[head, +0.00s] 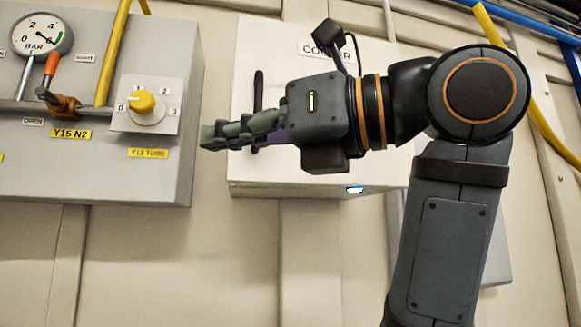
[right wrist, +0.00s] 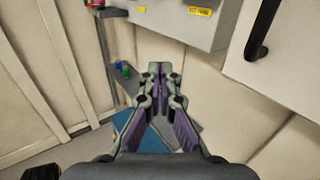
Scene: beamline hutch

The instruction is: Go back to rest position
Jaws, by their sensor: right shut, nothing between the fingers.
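My right gripper (head: 208,138) shows in the head view, with its arm coming up from the lower right. Its fingers point left, in front of the white cabinet and a little right of the grey panel. In the right wrist view its fingertips (right wrist: 160,68) are together and nothing is between them. My left gripper is not in either view.
The grey panel (head: 60,170) at left carries a gauge (head: 41,35), a yellow knob (head: 143,103) and an orange-handled valve (head: 62,104). The white cabinet (head: 290,188) with a black handle (head: 258,95) is behind my gripper. A blue item (right wrist: 135,132) lies below in the wrist view.

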